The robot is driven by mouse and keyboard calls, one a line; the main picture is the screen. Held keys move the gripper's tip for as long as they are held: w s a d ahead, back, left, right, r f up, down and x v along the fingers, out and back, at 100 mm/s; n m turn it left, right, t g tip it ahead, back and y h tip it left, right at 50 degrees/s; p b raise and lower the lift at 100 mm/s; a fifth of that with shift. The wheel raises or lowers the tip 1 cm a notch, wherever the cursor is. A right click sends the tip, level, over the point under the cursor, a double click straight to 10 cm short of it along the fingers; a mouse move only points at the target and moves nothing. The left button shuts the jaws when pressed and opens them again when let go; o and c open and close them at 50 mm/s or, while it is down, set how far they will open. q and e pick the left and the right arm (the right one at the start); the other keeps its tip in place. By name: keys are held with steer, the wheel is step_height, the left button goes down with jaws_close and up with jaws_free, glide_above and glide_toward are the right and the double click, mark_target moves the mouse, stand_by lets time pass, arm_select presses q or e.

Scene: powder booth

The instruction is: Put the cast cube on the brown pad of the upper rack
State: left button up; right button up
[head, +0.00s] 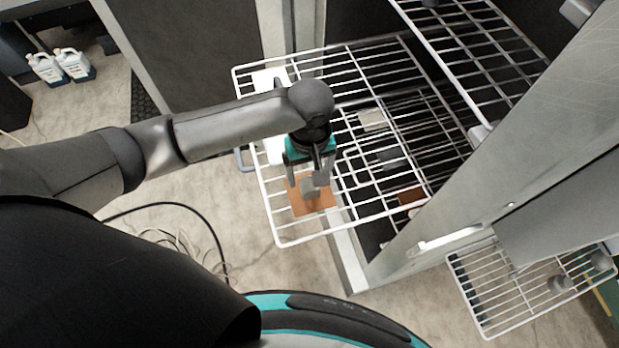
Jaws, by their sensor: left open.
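The white wire upper rack (283,241) sticks out of the booth opening. A brown pad (325,206) lies on its near end. The grey cast cube (309,189) is over the brown pad and appears to rest on it, though the gripper above makes contact hard to judge. My left gripper (308,181) points down with its open fingers around the cube. The gripper body hides part of the cube. My right gripper is not in view.
White pads (270,78) lie farther back on the rack. Below it are another brown pad (410,195), a beige piece (372,119) and a dark grey block (390,156). A metal door (530,120) stands right. Another wire rack (490,310) holds small grey parts (560,283).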

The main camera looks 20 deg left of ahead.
mark_target(310, 184)
arm_select(q)
step_height(310, 184, up, 7)
steer(key=shift+p, duration=0.35)
